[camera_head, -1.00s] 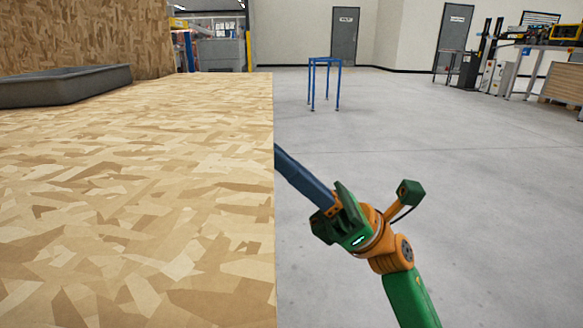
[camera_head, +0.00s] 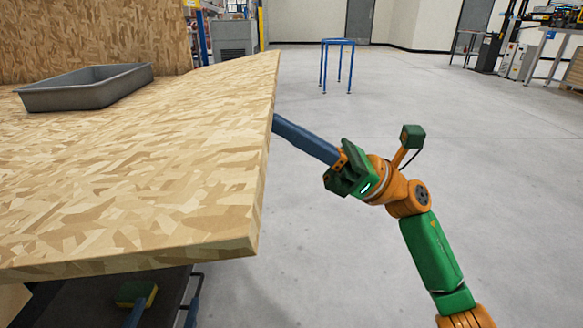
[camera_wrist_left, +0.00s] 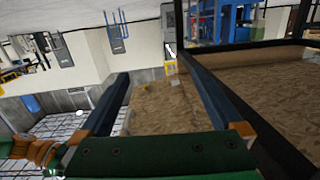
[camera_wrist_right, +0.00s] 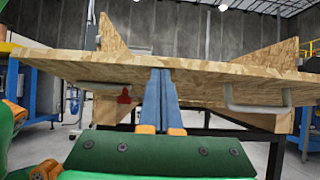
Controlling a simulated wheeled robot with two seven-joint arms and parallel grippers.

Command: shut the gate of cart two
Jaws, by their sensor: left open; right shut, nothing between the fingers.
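The wooden gate board (camera_head: 150,180) of the cart fills the left of the head view, its near edge and right edge showing. In the right wrist view the board (camera_wrist_right: 220,68) runs across edge-on, with a pale handle (camera_wrist_right: 258,106) and a red latch-like part (camera_wrist_right: 124,97) below it. My right gripper (camera_head: 277,124) is shut and empty, its fingertips at the board's right edge; I cannot tell if they touch. My left gripper (camera_head: 138,295) is low, under the board's near edge, mostly hidden. Its fingers are spread in the left wrist view (camera_wrist_left: 155,64), with nothing seen held.
A grey tray (camera_head: 85,88) lies on the wooden surface at the back left. A blue stand (camera_head: 338,45) is on the floor beyond. The grey floor (camera_head: 480,150) right of the cart is clear apart from my right arm.

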